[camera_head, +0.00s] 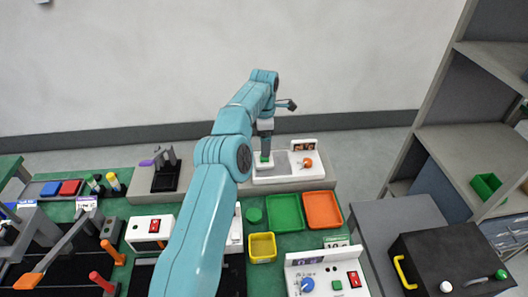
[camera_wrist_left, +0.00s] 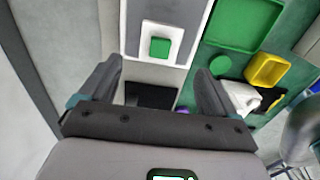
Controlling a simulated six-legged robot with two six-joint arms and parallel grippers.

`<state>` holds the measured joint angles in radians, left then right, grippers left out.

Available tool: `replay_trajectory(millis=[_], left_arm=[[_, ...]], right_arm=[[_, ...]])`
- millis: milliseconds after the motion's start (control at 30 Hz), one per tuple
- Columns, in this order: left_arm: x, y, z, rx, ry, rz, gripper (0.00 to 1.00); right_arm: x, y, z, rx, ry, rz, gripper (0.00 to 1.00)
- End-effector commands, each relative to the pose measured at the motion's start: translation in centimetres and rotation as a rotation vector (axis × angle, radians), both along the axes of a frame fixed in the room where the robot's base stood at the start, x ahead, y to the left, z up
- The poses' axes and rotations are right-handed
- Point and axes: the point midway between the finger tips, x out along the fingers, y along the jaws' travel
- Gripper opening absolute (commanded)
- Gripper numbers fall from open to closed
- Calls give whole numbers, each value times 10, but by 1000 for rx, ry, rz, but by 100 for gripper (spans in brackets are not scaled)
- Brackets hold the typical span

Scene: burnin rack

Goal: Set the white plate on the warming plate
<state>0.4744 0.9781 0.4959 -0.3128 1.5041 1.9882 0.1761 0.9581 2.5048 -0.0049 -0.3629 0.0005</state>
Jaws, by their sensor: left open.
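The white plate (camera_wrist_left: 149,48), with a green square block on its top, lies on the grey surface of the warming plate (camera_wrist_left: 185,45) in the left wrist view. In the head view the warming plate (camera_head: 290,178) is the white unit at the back with an orange knob and a small display. The white plate (camera_head: 259,165) is mostly hidden there by my arm and gripper. My left gripper (camera_wrist_left: 155,90) is open and empty, its fingers apart and not around the green block. In the head view it (camera_head: 264,152) is above the warming plate. My right gripper is not in view.
A green tray (camera_head: 285,212), an orange tray (camera_head: 322,210) and a yellow tray (camera_head: 262,247) lie in front of the warming plate. A grey unit with a black recess (camera_head: 166,178) stands to its left. Grey shelves (camera_head: 470,150) rise on the right.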

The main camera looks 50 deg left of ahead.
Motion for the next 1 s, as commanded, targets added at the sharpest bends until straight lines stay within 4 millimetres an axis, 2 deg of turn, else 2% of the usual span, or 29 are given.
replay_trajectory(millis=[33, 100, 267, 1000], left_arm=[[1, 0, 14, 1, -2, 0, 90], [1, -1, 30, 1, -2, -1, 90], [0, -1, 44, 0, 0, -1, 90], [0, -1, 45, -1, 1, -1, 90]], right_arm=[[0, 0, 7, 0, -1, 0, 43], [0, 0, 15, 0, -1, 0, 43], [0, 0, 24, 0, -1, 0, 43], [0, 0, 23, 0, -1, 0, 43]])
